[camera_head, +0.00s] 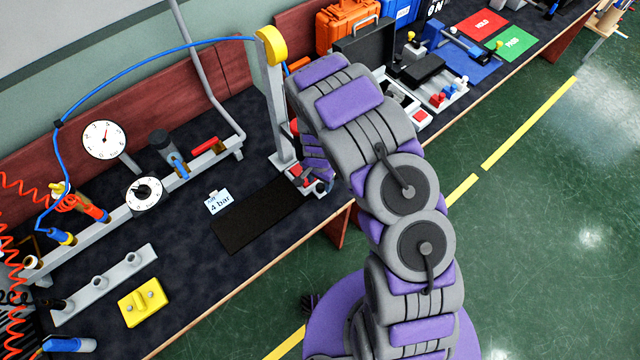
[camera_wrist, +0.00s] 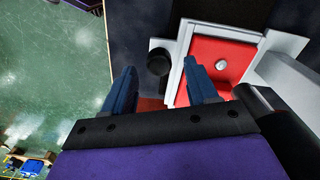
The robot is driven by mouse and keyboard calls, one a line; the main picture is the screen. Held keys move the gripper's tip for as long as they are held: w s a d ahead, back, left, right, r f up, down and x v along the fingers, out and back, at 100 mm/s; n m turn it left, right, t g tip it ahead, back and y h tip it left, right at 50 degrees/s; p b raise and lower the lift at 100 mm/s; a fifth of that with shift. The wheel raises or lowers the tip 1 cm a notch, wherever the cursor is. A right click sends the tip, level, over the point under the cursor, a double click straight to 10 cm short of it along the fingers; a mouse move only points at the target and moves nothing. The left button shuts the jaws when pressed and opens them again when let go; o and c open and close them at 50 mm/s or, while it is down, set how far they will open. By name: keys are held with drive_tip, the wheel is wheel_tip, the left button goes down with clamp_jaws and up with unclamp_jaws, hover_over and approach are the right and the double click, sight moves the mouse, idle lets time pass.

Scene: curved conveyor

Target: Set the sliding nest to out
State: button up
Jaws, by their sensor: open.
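In the wrist view, what looks like the sliding nest is a red plate (camera_wrist: 236,52) with a small silver round piece, set between light grey rails. A dark round knob (camera_wrist: 158,63) sits on a grey plate at its left. My gripper (camera_wrist: 160,70) has its two blue fingers apart, and the knob shows between their tips; I cannot tell whether they touch it. In the head view, the red nest (camera_head: 298,172) is partly visible at the foot of a grey post, with my gripper (camera_head: 323,186) beside it, largely covered by my arm.
The grey post (camera_head: 275,110) with a yellow cap (camera_head: 271,45) rises by the nest. A black mat (camera_head: 258,217) and a "4 bar" card (camera_head: 219,202) lie left of it. Gauges, a yellow block (camera_head: 142,302) and hoses fill the left bench. Green floor is open right.

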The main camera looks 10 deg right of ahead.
drive_tip(key=shift+f, duration=1.1)
clamp_jaws()
